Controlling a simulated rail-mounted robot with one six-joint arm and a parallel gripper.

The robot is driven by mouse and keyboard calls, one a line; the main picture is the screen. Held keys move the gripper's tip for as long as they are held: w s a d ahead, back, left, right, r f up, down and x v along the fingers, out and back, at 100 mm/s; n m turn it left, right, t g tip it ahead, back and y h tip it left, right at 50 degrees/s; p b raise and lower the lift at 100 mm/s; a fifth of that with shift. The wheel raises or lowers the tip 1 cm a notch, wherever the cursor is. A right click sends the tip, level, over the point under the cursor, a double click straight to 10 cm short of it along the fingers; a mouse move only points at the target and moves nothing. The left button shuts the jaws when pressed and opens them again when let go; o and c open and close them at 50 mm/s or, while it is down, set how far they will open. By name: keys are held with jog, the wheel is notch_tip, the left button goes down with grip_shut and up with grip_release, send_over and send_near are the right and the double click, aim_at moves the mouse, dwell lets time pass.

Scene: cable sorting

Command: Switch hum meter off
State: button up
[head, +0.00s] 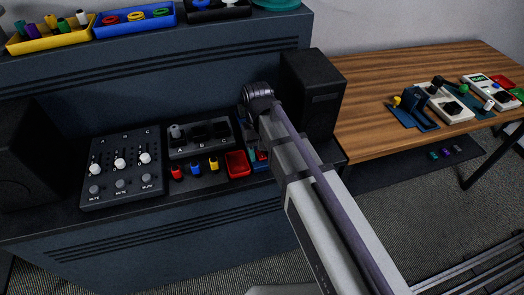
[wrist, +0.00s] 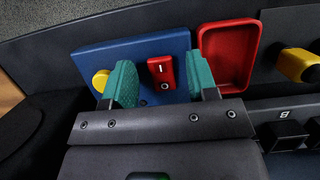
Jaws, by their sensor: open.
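A blue box (wrist: 150,48) with a red rocker switch (wrist: 162,72) and a round yellow knob (wrist: 101,80) lies under my gripper in the wrist view; I take it for the hum meter, though no name label shows. The switch bears I and O marks; which side is pressed I cannot tell. My gripper (wrist: 160,65) is open and empty, its teal fingers on either side of the switch in the picture. Whether they touch the box is unclear. In the head view the box (head: 262,164) is mostly hidden by my arm.
A red tray (head: 238,164) sits right beside the box. Red, blue and yellow plugs (head: 195,168) stand below a socket strip marked A B C (head: 200,136). A slider mixer (head: 121,168) is further left. A black speaker (head: 312,95) stands close behind my arm.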

jog(key=p+v, duration=1)
jog(key=shift+r, duration=0.4)
jog(key=shift+w, duration=0.1)
jog(key=s+d+m+t, duration=0.1)
jog(key=s+d, duration=0.3)
jog(key=d, duration=0.4)
jog(key=s+d+m+t, duration=0.1)
jog(key=s+d+t, duration=0.1)
jog(key=s+d, duration=0.3)
jog(key=d, duration=0.2)
jog(key=shift+d+f+m+y, duration=0.4)
